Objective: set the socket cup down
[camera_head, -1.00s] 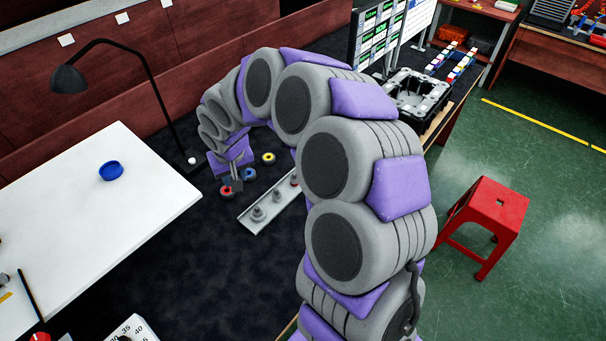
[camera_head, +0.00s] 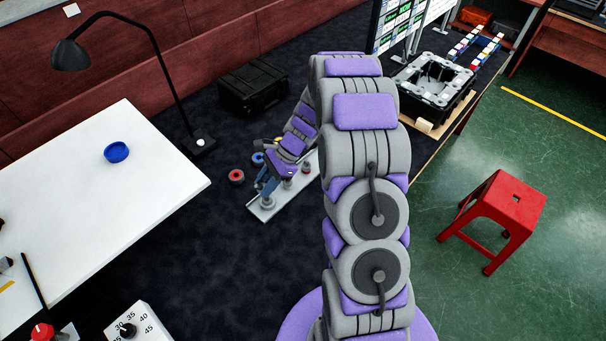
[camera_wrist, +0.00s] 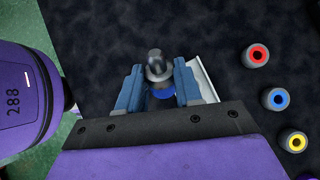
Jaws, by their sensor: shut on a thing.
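My gripper (camera_wrist: 158,88) is shut, with blue fingers on either side of what looks like the socket cup (camera_wrist: 160,96). A grey metal domed part (camera_wrist: 155,65) shows between and beyond the fingertips; I cannot tell whether it belongs to the held piece or to a peg beyond. A blue round part shows nearer the palm. In the head view my gripper (camera_head: 268,186) is low over the near-left part of a pale tray (camera_head: 262,214) with upright grey pegs. The tray's edge also shows in the wrist view (camera_wrist: 205,85). Contact with the tray is hidden.
A black case (camera_head: 253,88) and lamp (camera_head: 190,125) stand behind. A white board (camera_head: 90,210) with a blue dish (camera_head: 116,152) is left. Dark mat in front is clear.

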